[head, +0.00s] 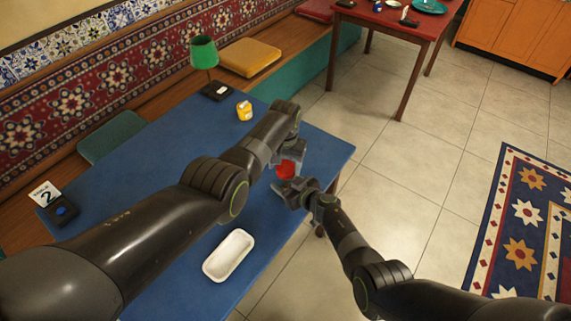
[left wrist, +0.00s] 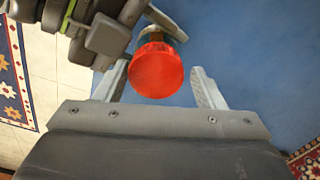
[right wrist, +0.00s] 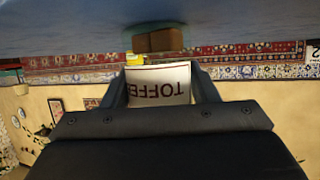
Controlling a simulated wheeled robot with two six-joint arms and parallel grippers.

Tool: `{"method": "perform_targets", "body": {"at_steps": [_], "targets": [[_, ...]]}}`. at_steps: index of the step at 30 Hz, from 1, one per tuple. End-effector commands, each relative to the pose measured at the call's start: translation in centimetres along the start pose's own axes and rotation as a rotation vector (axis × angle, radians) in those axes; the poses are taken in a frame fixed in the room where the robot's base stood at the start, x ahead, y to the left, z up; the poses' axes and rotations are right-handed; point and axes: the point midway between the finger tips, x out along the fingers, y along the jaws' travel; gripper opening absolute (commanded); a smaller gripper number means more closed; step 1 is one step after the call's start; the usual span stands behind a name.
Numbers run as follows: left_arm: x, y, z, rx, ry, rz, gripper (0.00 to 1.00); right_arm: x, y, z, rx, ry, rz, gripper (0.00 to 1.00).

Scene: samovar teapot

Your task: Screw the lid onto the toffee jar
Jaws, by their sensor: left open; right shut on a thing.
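The toffee jar (right wrist: 160,85) has a white label reading TOFFEE and sits between my right gripper's fingers (right wrist: 158,90), which are shut on it. The round red lid (left wrist: 156,70) is at the jar's top in the left wrist view; I cannot tell how tightly it sits. In the head view the lid (head: 286,170) shows between the two grippers, and the jar is mostly hidden. My left gripper (left wrist: 160,85) is open, with a finger on each side of the lid and gaps visible. My right gripper (head: 291,190) comes in from the lower right in the head view.
The blue table (head: 150,165) carries a white tray (head: 229,254), a yellow container (head: 244,110), a green lamp (head: 204,55) and a number 2 card (head: 45,193). A red table (head: 395,22) stands at the back.

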Motion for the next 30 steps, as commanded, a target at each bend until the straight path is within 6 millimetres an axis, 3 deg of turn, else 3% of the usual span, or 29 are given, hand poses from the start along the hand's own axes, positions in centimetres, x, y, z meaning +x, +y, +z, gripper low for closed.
{"method": "perform_targets", "body": {"at_steps": [1,10,20,23,30], "targets": [[-0.5,0.9,0.0,0.008,-0.001,0.016,0.73,0.1,-0.2,0.0,0.002,0.000,-0.002,0.00],[-4.0,0.6,-0.1,0.006,0.001,0.010,0.73,0.0,-0.1,0.1,0.002,-0.002,0.000,0.00],[-4.5,0.4,0.0,0.004,-0.001,0.007,0.73,0.0,0.0,0.0,0.002,-0.001,0.001,0.00],[-4.5,0.4,0.0,-0.005,0.000,0.007,0.69,0.0,0.0,0.0,0.002,-0.001,0.001,0.00],[-6.0,0.3,-0.1,-0.206,0.000,0.006,0.69,0.0,0.0,0.0,0.001,-0.001,0.001,0.00]]}}
